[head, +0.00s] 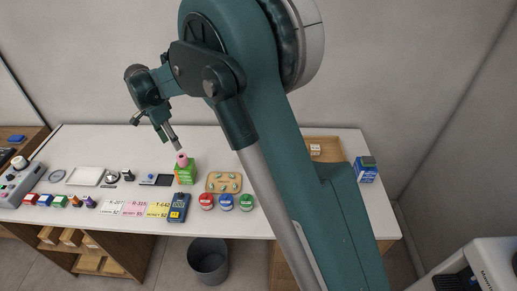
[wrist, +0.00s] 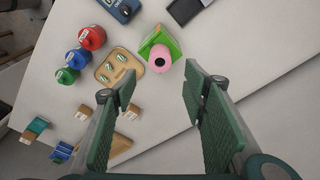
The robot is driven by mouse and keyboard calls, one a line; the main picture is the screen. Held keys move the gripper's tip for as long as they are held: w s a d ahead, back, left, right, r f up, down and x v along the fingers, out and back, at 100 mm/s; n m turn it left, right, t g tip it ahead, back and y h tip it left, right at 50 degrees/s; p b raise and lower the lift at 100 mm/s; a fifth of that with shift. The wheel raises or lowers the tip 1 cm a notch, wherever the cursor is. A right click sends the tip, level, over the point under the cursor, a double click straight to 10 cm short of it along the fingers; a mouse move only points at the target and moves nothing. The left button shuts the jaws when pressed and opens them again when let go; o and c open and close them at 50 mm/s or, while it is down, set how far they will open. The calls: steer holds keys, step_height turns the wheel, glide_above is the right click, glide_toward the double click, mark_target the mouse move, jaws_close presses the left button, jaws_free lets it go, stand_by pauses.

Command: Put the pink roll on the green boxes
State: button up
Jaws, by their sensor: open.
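The pink roll (head: 182,160) sits on top of a green box (head: 186,175) near the middle of the counter. In the wrist view the pink roll (wrist: 160,58) shows its dark centre hole, with the green box (wrist: 172,43) around and behind it. My gripper (head: 160,136) is open and empty, above and left of the roll in the head view. In the wrist view my gripper (wrist: 160,84) has its two fingers well apart, with the roll beyond the tips, between their lines. No contact shows.
A tan tray (head: 211,188) with small items and red, blue and green round containers (head: 226,202) stand to the right. A dark blue device (head: 179,207) is in front. A blue-green box (head: 366,169) and wooden tray (head: 325,148) are farther right.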

steer(key=s+d+r+n+t+y, duration=0.1)
steer(key=s+d+r, duration=0.35)
steer(key=d, duration=0.75)
steer(key=s+d+r+n, duration=0.1)
steer(key=d+r+n, duration=0.1)
steer(key=d+r, duration=0.75)
steer(key=s+d+r+n+t+y, duration=0.15)
steer(key=d+r, duration=0.25)
steer(key=d, duration=0.9)
steer(key=s+d+r+n+t, duration=0.1)
steer(key=s+d+r+n, duration=0.1)
steer(key=s+d, duration=1.1)
steer(key=s+d+f+n+t+h, duration=0.1)
steer(key=s+d+f+n+t, duration=0.1)
steer(key=s+d+f, duration=0.4)
steer(key=shift+s+d, duration=2.9)
steer(key=shift+s, duration=0.55)
steer(key=shift+f+n+t, duration=0.1)
steer(key=shift+n+t, duration=0.15)
step_height(320, 180, down, 10)
steer(key=b, duration=1)
